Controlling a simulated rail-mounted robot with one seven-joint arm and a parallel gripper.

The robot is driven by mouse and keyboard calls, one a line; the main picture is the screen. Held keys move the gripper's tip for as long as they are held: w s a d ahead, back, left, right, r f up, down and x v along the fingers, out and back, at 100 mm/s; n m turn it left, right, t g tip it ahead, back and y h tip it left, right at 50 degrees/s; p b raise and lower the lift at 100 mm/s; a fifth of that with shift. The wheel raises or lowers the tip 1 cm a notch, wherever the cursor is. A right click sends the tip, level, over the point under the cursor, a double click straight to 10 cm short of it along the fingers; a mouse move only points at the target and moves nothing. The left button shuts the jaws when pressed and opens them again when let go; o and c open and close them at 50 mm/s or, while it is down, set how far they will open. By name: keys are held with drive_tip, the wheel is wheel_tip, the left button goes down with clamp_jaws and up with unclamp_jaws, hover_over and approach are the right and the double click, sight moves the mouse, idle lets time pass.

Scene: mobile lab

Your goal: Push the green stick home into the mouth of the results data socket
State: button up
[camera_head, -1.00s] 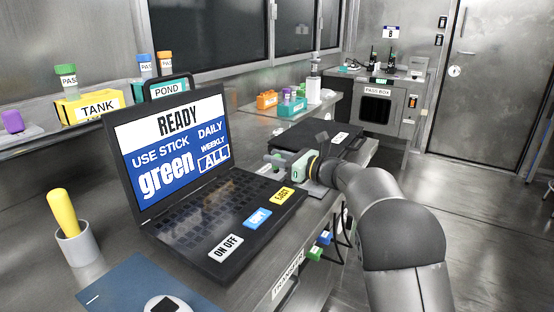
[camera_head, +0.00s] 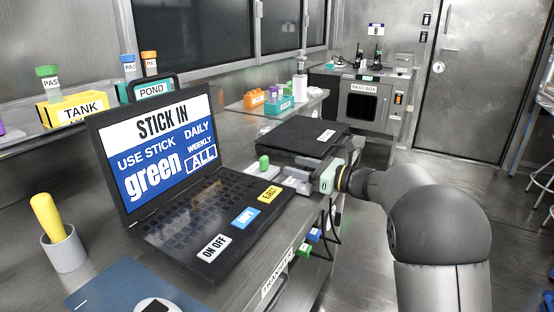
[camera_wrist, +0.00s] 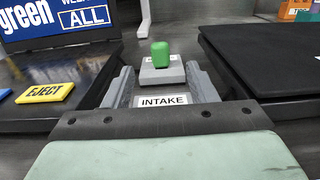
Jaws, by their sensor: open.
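The green stick (camera_head: 264,162) stands upright between the laptop and a black case. In the wrist view the green stick (camera_wrist: 160,54) sits in a small grey block, the socket (camera_wrist: 162,73), with only its green upper part showing. My gripper (camera_head: 296,178) is open, with its fingers (camera_wrist: 163,84) pointing at the socket from the near side. The stick stands just beyond and between the fingertips, and I see no finger touching it. The laptop screen (camera_head: 155,155) reads "STICK IN" and "USE STICK green", with "ALL" boxed.
A label reading INTAKE (camera_wrist: 162,100) lies between my fingers. The laptop's yellow EJECT key (camera_wrist: 45,93) is to the left, and the flat black case (camera_head: 303,139) is to the right. A yellow-handled tool stands in a grey cup (camera_head: 65,250) at the front left.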

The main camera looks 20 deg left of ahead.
drive_tip(key=v, duration=0.6)
drive_tip(key=shift+s+d+r, duration=0.15)
drive_tip(key=shift+d+r, duration=0.05)
drive_tip(key=shift+d, duration=0.1)
